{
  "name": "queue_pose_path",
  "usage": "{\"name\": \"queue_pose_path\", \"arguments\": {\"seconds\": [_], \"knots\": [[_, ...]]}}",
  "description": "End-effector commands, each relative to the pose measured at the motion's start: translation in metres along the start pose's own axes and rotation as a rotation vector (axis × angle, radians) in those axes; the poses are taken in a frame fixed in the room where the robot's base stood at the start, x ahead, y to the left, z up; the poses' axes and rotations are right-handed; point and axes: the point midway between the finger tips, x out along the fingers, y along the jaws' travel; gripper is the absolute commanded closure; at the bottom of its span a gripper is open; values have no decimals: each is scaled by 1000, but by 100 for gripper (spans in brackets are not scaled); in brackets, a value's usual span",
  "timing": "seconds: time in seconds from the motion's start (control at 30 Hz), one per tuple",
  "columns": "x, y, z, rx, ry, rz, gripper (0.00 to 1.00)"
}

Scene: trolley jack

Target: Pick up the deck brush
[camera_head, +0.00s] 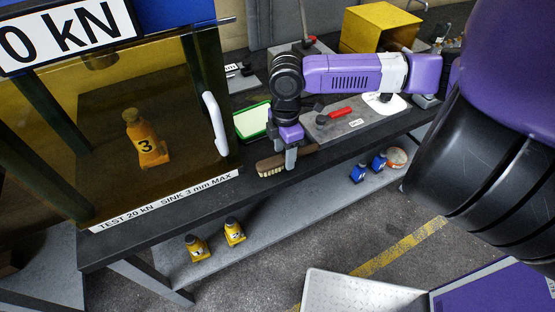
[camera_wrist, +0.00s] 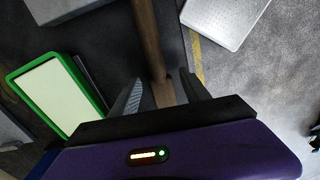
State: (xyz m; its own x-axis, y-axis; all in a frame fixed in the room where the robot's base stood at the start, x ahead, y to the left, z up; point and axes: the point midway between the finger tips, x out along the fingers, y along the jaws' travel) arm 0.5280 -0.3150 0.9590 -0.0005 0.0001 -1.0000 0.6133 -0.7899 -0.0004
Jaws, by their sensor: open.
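The deck brush (camera_head: 271,168) lies near the front edge of the dark bench, with pale bristles at its left end and a brown wooden handle running right. My gripper (camera_head: 290,157) is directly over it, pointing down, and hides part of the handle. In the wrist view, the brown handle (camera_wrist: 149,38) runs between the two fingers of my gripper (camera_wrist: 163,90). The fingers are apart, one on each side of the handle, with a gap visible at least on the left. The bristles do not show in the wrist view.
A green-rimmed tray (camera_head: 238,124) is behind the brush, left of my gripper. The press with its tinted window and white handle (camera_head: 215,124) stands left. A grey plate (camera_head: 350,127) with a red-handled tool (camera_head: 341,113) lies right. Small yellow jacks (camera_head: 197,248) stand on the lower shelf.

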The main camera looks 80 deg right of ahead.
Motion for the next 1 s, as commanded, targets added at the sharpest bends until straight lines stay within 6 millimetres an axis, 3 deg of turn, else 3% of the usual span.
{"name": "queue_pose_path", "arguments": {"seconds": [0.2,0.43,0.47,0.73,1.0], "knots": [[22,0,0,1,-1,-1,45],[24,0,-1,-1,0,0,45],[24,0,0,0,0,0,47],[24,0,0,0,0,0,100],[24,0,0,0,0,1,100]]}}
